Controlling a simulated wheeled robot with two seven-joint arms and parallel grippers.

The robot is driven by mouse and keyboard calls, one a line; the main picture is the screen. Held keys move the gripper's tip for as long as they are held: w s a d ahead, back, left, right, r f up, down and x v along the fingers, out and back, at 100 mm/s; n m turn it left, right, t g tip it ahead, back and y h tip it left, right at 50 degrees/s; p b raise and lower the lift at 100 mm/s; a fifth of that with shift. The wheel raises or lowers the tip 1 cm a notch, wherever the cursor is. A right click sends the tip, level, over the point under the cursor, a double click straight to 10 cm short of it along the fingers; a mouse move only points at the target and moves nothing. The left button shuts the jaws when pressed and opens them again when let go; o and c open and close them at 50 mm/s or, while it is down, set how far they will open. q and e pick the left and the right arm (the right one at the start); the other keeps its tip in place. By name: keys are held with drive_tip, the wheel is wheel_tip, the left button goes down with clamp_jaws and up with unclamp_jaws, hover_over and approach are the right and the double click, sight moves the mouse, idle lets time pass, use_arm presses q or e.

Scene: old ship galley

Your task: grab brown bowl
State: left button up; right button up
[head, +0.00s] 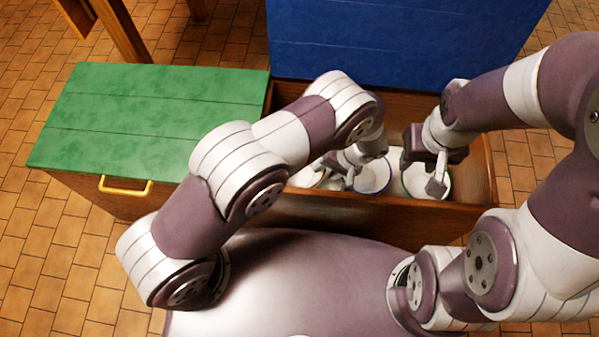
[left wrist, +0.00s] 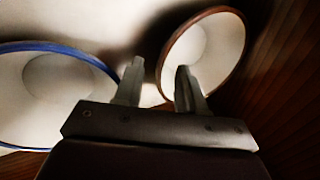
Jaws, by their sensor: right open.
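The brown bowl, white inside with a brown rim, is at the right in the left wrist view (left wrist: 207,50). It is partly hidden at the left end of the chest in the head view (head: 305,178). My left gripper (left wrist: 160,76) is open at this bowl. In the left wrist view its fingers appear on either side of the near rim, one overlapping the bowl's inside. Contact cannot be told. My left gripper also shows in the head view (head: 341,174). My right gripper (head: 425,172) is open over a white bowl with a greenish rim (head: 411,182).
A blue-rimmed white bowl (left wrist: 60,85) sits beside the brown one, between it and the greenish-rimmed bowl. Wooden chest walls (head: 485,170) close around the bowls. The blue lid (head: 400,40) stands raised behind; a green lid (head: 150,115) is shut at the left.

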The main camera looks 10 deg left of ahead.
sight(306, 178)
use_arm(q)
drive_tip(key=b+x, duration=0.3)
drive_tip(key=x, duration=0.1)
drive_tip(key=shift+a+f, duration=0.3)
drive_tip(key=shift+f, duration=0.05)
drive_tip(key=shift+r, duration=0.1)
clamp_jaws()
drive_tip(key=shift+r, duration=0.1)
